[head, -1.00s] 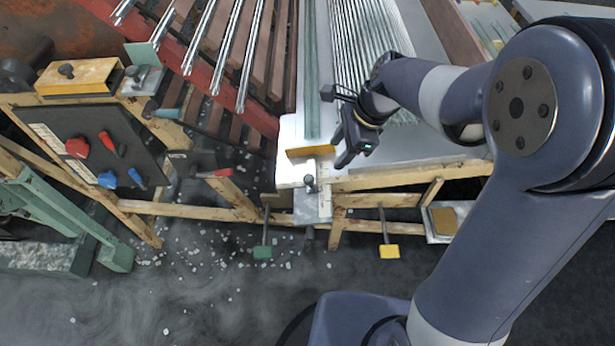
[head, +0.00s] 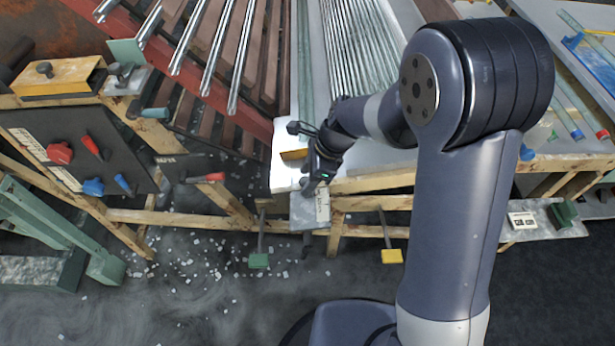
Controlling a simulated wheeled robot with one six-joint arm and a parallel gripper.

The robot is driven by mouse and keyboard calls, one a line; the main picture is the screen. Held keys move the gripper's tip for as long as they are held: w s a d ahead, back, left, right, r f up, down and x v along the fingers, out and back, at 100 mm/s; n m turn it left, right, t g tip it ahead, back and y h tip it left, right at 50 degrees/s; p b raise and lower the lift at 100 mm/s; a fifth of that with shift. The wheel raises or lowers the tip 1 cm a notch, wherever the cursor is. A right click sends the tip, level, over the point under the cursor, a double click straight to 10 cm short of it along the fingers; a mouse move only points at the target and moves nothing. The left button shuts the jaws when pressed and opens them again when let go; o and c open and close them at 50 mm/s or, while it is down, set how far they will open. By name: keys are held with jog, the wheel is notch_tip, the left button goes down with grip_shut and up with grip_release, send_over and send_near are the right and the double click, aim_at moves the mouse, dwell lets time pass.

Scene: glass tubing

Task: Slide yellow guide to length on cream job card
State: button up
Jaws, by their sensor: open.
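The yellow guide (head: 292,155) is a small upright plate across the near end of the white bench top, above the table's front edge. My gripper (head: 305,157) is open right at it, one finger on its far side and one on its near side. The gripper hides the guide's right part and the dark knob; I cannot tell whether they touch. A pale graduated scale (head: 322,204) runs along the grey metal slide plate (head: 302,213) below.
Glass tubes (head: 350,50) lie on the bench behind the gripper. A sloped rack with metal rods (head: 232,60) stands at the left. A black board (head: 75,150) carries red and blue handles. Green (head: 258,261) and yellow (head: 392,256) pedals hang below the front edge.

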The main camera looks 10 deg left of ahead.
jog(key=shift+f, duration=0.1)
jog(key=shift+c, duration=0.3)
grip_shut()
